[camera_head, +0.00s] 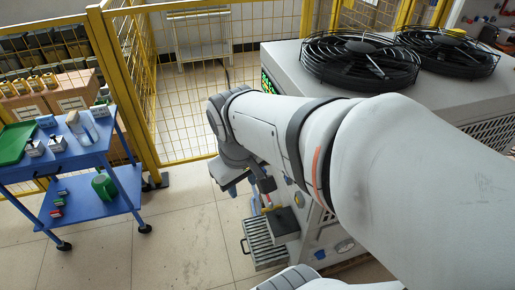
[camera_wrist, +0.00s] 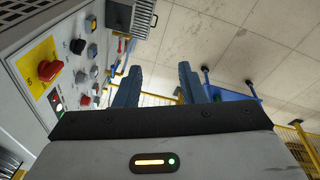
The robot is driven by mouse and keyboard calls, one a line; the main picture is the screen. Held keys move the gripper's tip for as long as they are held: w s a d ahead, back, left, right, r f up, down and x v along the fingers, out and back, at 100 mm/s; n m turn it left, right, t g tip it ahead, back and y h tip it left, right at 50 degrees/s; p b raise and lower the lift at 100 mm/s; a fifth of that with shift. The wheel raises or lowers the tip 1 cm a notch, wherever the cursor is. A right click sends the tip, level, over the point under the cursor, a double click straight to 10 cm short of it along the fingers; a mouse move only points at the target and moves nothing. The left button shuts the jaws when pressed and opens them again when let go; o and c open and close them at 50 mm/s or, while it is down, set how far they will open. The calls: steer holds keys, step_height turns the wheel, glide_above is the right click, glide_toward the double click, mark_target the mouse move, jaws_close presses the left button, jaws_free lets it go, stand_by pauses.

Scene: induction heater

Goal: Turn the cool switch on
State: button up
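The control panel (camera_wrist: 70,80) of the machine runs along the left of the wrist view. It carries a red mushroom button (camera_wrist: 49,71) on a yellow plate, a black knob (camera_wrist: 78,46), a blue-grey knob (camera_wrist: 92,51) and several smaller controls. I cannot read any label, so I cannot tell which one is the cool switch or how it is set. My gripper (camera_wrist: 160,76) is open, with its two blue-grey fingers apart and nothing visible between them. It is to the right of the panel, apart from the controls. In the head view my arm hides most of the panel.
The large grey machine (camera_head: 288,62) has two black fans (camera_head: 360,60) on top. A slatted metal tray (camera_head: 264,243) juts out low at its front. A blue cart (camera_head: 75,150) stands at the left, before a yellow mesh fence (camera_head: 180,95). The floor between is clear.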

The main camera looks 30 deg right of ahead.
steer(key=w+d+f+n+g+h+b, duration=0.2)
steer(key=w+d+f+n+h, duration=0.4)
steer(key=f, duration=0.3)
steer(key=w+d+f+n+g+h+b, duration=0.2)
steer(key=w+d+f+n+h, duration=0.25)
steer(key=f+n, duration=0.35)
steer(key=w+d+f+n+g+h+b, duration=0.2)
steer(key=w+d+f+n+h, duration=0.4)
steer(key=f, duration=0.4)
steer(key=p+x, duration=0.2)
steer(key=x, duration=0.6)
steer(key=shift+s, duration=0.45)
steer(key=shift+c, duration=0.4)
